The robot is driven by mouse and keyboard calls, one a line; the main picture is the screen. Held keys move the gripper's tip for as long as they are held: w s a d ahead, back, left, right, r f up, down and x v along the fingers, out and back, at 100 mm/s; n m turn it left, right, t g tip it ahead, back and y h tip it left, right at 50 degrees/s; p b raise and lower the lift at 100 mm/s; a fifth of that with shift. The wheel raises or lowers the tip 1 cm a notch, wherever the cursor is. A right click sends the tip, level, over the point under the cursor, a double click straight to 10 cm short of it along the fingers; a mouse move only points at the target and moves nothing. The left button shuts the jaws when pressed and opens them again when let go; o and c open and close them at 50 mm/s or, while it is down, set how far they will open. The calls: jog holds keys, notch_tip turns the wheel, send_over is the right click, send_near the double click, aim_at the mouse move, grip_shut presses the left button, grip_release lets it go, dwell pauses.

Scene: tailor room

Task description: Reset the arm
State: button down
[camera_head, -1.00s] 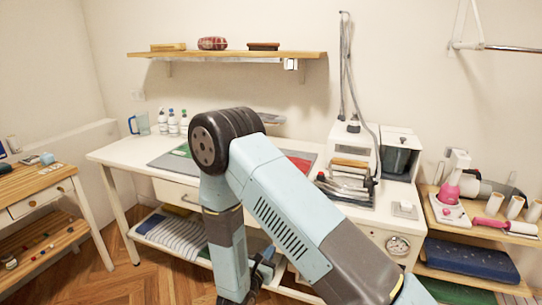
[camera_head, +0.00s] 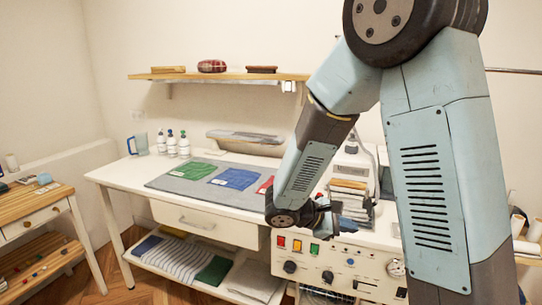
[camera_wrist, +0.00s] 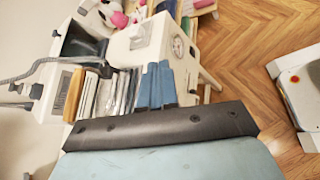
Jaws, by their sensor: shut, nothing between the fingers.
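My arm fills the right side of the head view, with its elbow raised high and its forearm slanting down to the left. My gripper (camera_head: 335,215) is at the forearm's lower end, in front of the ironing unit at the right end of the white table (camera_head: 118,175). It looks shut and empty, though its fingertips are small and partly lost against the unit behind. In the wrist view, the blue fingers (camera_wrist: 155,85) are close together above my dark and light-blue wrist. The iron stand (camera_head: 350,195) is just behind the gripper; I cannot tell if they touch.
Red, blue and green cloths, such as the blue cloth (camera_head: 234,179), lie on a grey mat (camera_head: 160,182). Bottles (camera_head: 172,143) and a blue jug (camera_head: 138,143) stand at the back left. A wall shelf (camera_head: 220,77) hangs above. A wooden table (camera_head: 50,203) is at left.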

jog(key=s+d+r+m+t+y, duration=0.2)
jog(key=s+d+r+m+y, duration=0.1)
jog(key=s+r+m+y, duration=0.9)
jog(key=shift+s+r+m+t, duration=0.4)
jog(key=shift+s+r+m, duration=0.6)
jog(key=shift+s+r, duration=1.8)
jog(key=shift+s+f, duration=0.35)
jog(key=shift+s, duration=0.05)
